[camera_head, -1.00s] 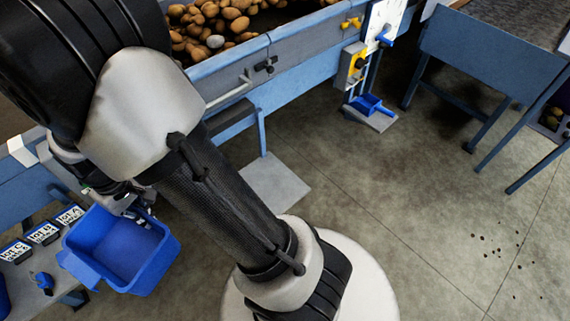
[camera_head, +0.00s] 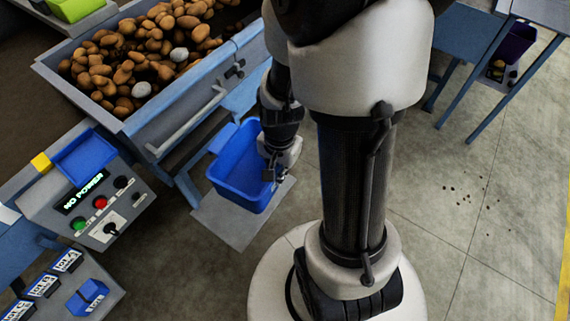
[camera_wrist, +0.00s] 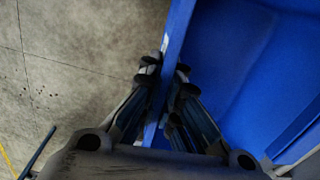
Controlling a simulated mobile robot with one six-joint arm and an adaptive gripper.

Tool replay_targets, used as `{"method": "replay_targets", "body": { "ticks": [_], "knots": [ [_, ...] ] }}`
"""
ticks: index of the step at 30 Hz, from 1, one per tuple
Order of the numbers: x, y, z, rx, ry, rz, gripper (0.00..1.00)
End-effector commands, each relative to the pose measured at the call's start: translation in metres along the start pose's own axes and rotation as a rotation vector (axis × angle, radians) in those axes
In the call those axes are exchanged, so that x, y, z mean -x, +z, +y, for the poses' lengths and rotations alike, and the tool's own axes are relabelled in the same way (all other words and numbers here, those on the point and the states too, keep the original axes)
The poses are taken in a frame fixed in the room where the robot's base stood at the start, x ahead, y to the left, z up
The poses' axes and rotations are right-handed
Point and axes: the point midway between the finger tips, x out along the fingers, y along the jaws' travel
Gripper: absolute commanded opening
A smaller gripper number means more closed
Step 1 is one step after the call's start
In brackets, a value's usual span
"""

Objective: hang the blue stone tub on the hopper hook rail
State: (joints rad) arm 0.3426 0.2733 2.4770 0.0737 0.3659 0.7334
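The blue stone tub (camera_head: 228,172) hangs in the air beside the hopper, its open top facing up and looking empty. My gripper (camera_head: 268,173) is shut on the tub's right wall. In the wrist view the fingers (camera_wrist: 165,90) lie on either side of the wall of the tub (camera_wrist: 235,70). The hopper (camera_head: 150,122) stands behind and left of the tub. A pale grey rail (camera_head: 188,122) runs along its near side, apart from the tub, with a dark fitting (camera_head: 235,70) farther right. I cannot make out separate hooks on the rail.
Potatoes (camera_head: 130,65) with a few pale stones fill the hopper. A control panel (camera_head: 105,205) reading "NO POWER" stands at left, with labelled blocks (camera_head: 42,285) below it. A grey floor plate (camera_head: 235,222) lies under the tub. Open floor (camera_head: 440,230) is at right.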

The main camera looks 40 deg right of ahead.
Motion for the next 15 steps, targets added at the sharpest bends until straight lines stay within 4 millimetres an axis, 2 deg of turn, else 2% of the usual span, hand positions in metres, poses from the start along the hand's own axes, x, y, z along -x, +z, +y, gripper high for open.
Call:
{"method": "replay_targets", "body": {
  "ticks": [2,5,15],
  "knots": [
    [0.006,0.0,0.01,-0.079,-0.002,0.003,0.0],
    [0.005,0.0,0.012,-0.116,-0.004,0.005,0.0],
    [0.003,-0.003,-0.012,-0.111,-0.003,0.005,0.0]
  ]
}}
